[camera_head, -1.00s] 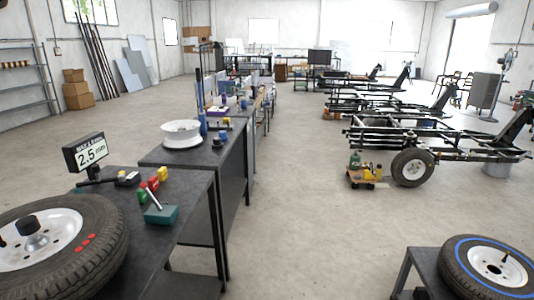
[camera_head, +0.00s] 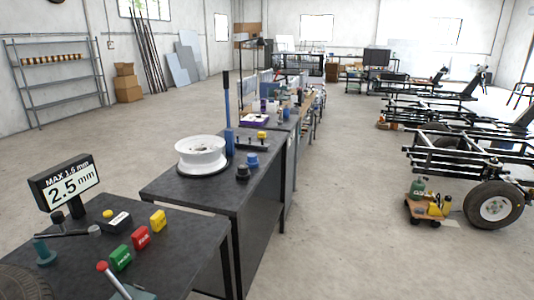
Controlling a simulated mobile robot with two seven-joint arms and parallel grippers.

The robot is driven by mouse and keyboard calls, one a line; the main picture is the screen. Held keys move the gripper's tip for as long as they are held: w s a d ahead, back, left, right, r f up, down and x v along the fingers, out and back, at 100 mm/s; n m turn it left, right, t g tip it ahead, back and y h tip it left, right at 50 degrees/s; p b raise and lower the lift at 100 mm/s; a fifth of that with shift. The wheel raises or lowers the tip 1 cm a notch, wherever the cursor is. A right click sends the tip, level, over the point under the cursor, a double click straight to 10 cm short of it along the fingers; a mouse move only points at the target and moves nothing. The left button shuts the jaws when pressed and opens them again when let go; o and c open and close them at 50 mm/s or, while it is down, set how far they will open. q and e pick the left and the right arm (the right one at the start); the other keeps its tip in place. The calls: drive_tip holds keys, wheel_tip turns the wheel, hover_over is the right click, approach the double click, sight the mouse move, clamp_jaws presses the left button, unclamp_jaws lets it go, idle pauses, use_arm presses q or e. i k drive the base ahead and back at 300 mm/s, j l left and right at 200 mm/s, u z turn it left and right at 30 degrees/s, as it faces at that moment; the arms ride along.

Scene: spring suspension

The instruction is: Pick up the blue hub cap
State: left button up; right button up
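A small blue cap (camera_head: 252,160), which looks like the blue hub cap, stands on the dark workbench (camera_head: 215,190) in the middle of the view. It is to the right of a white wheel rim (camera_head: 201,155). A similar black cap (camera_head: 243,172) stands just in front of it. Neither of my grippers shows in the head view, so nothing can be told of what they hold.
A nearer bench (camera_head: 185,268) carries a display reading 2.5 mm (camera_head: 66,188), green (camera_head: 121,258), red (camera_head: 141,238) and yellow (camera_head: 158,220) blocks and a red-knobbed lever (camera_head: 102,267). A tall blue post (camera_head: 227,115) stands behind the rim.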

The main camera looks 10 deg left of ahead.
sight(252, 161)
drive_tip(key=i, duration=1.45)
